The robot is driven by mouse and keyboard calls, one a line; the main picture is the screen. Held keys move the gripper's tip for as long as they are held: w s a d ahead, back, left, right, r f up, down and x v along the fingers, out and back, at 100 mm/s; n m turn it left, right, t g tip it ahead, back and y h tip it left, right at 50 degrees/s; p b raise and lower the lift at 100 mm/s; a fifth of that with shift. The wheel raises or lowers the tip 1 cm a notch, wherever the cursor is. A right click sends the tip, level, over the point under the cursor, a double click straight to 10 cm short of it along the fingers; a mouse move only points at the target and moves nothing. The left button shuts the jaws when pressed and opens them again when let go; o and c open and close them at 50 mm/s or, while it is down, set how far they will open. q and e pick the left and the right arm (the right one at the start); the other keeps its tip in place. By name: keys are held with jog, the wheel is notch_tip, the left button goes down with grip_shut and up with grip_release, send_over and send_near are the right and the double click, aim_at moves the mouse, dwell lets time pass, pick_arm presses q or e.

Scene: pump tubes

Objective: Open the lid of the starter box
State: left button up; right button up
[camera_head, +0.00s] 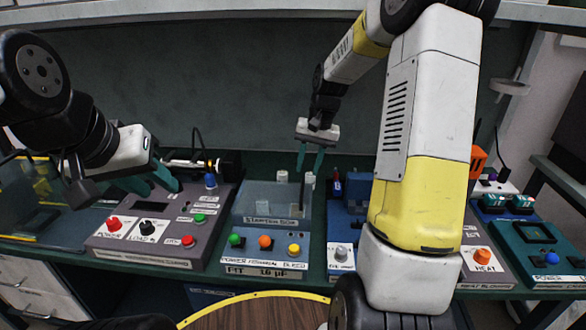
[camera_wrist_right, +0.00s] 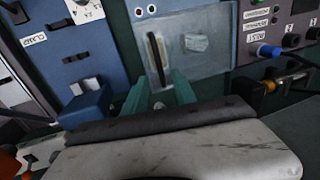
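The starter box (camera_head: 270,221) stands mid-bench in the head view, with its name on a front label. Its translucent grey lid (camera_head: 262,197) looks shut. A dark upright bar, seemingly the lid's handle (camera_head: 302,196), is at the right side; it also shows in the right wrist view (camera_wrist_right: 156,58). My right gripper (camera_head: 309,168) points down above the bar, its two teal fingers apart and empty. In the right wrist view the gripper (camera_wrist_right: 160,88) has the bar just beyond its fingertips; contact cannot be told. My left gripper (camera_head: 160,188) is open and empty over the grey power box.
The grey power box (camera_head: 165,245) with knobs and buttons is left of the starter box. A blue device (camera_head: 343,235) stands close on its right. Coloured buttons (camera_head: 265,242) line the starter box's front. White caps (camera_head: 282,177) stand behind it.

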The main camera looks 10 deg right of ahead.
aim_at(303, 185)
jog(key=f, duration=0.2)
jog(key=a+f, duration=0.1)
jog(key=f, duration=0.2)
jog(key=shift+w, duration=0.15)
grip_shut()
dwell(1.3)
